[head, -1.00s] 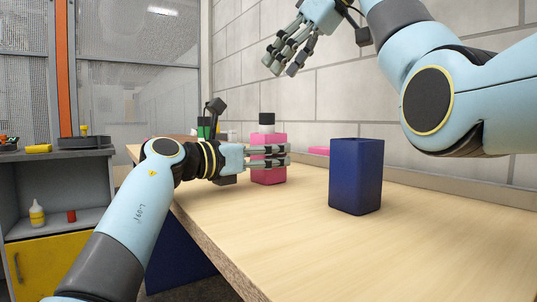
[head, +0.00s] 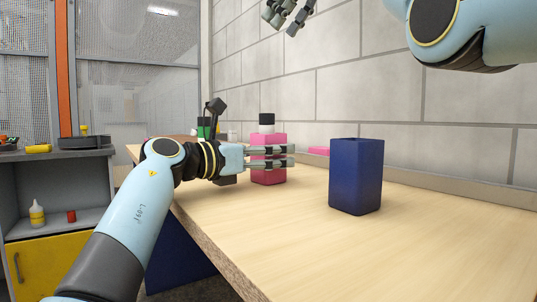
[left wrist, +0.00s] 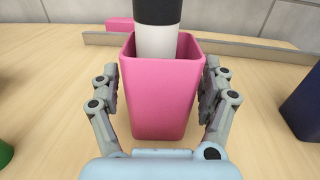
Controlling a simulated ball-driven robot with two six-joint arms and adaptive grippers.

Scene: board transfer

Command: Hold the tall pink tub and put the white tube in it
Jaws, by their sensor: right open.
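The tall pink tub (head: 268,177) stands upright on the table, near its back left. The white tube (head: 266,129), with a dark top end, is inside it and sticks up above the rim. The tube also shows in the left wrist view (left wrist: 157,42), standing in the tub's opening (left wrist: 162,100); its lower part is hidden. My left gripper (head: 292,156) comes in from the left, its fingers closed in on both sides of the tub. My right gripper (head: 282,24) is open and empty, high above the table at the top edge.
A dark blue tub (head: 355,180) stands to the right of the pink one. A low pink object (head: 318,151) lies by the wall. Green and other small items are behind my left wrist. The table's front right is clear.

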